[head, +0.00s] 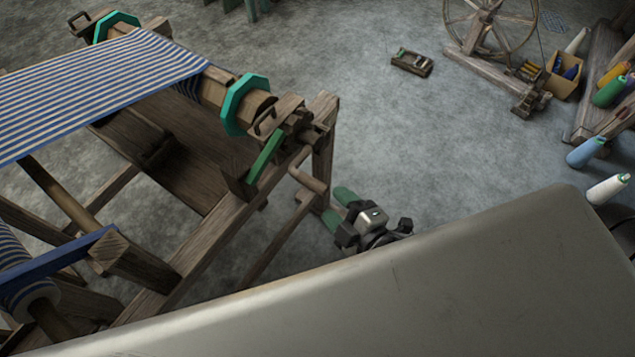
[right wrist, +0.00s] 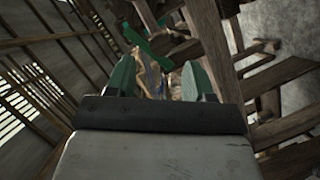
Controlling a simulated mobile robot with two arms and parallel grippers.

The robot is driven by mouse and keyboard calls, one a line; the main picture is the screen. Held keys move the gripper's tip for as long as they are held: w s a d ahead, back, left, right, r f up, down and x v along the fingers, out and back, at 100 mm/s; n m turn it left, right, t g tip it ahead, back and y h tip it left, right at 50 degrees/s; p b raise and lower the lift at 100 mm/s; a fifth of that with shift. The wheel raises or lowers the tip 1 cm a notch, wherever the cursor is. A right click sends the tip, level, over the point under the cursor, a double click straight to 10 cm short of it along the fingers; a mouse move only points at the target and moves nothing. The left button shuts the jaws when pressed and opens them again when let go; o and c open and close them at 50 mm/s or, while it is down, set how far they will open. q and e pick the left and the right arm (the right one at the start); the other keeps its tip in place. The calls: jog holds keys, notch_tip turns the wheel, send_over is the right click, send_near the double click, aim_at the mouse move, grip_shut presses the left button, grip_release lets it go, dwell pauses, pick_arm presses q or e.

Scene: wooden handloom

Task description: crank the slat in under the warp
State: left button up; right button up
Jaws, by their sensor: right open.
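The striped blue-and-white warp (head: 110,85) stretches over the loom at upper left in the head view. It runs onto a wooden roller (head: 222,92) with green octagonal end discs (head: 243,105). A wooden crank handle (head: 308,181) sticks out at the roller's right end, beside the loom's post. My right gripper (head: 333,204) has green fingers and is open just below and to the right of this handle, apparently apart from it. The right wrist view shows both fingers spread (right wrist: 160,78). I cannot make out a separate slat under the warp. My left gripper is not in view.
A green lever (head: 265,156) sits by the roller's end. Loom beams (head: 230,222) lie left of my right gripper. Open grey floor stretches right of the loom, with a small wooden tool (head: 412,63), a spinning wheel (head: 490,45) and thread cones (head: 608,92) farther off.

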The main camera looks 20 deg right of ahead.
aim_at(317, 187)
jog(key=x, duration=0.7)
jog(key=shift+c, duration=0.3)
grip_shut()
